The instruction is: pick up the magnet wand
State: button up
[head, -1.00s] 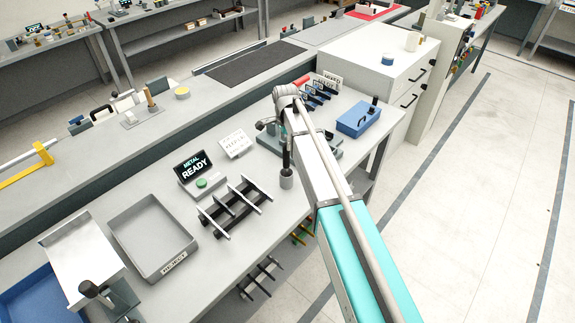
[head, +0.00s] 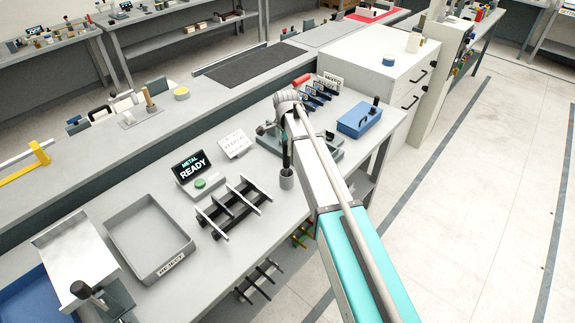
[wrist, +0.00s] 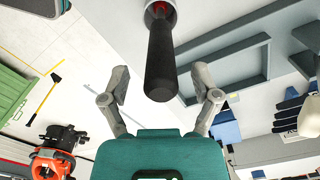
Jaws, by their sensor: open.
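The magnet wand shows in the wrist view as a black, rounded handle (wrist: 160,62) with a red part at its far end, inside a grey holder. In the head view the dark wand (head: 286,153) stands upright in a small grey cup (head: 286,181) on the bench. My gripper (wrist: 160,86) is open, with one finger on each side of the handle's near end and visible gaps between. In the head view my arm hides most of the gripper.
A grey rack (head: 234,211) with several bars stands left of the cup. A reject tray (head: 150,238) is further left, and a METAL READY display (head: 191,165) stands behind the rack. A blue box (head: 358,122) sits to the right, near the bench edge.

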aim_at(286, 165)
jog(key=shift+f+b, duration=0.85)
jog(key=shift+f, duration=0.3)
jog(key=shift+c, duration=0.3)
grip_shut()
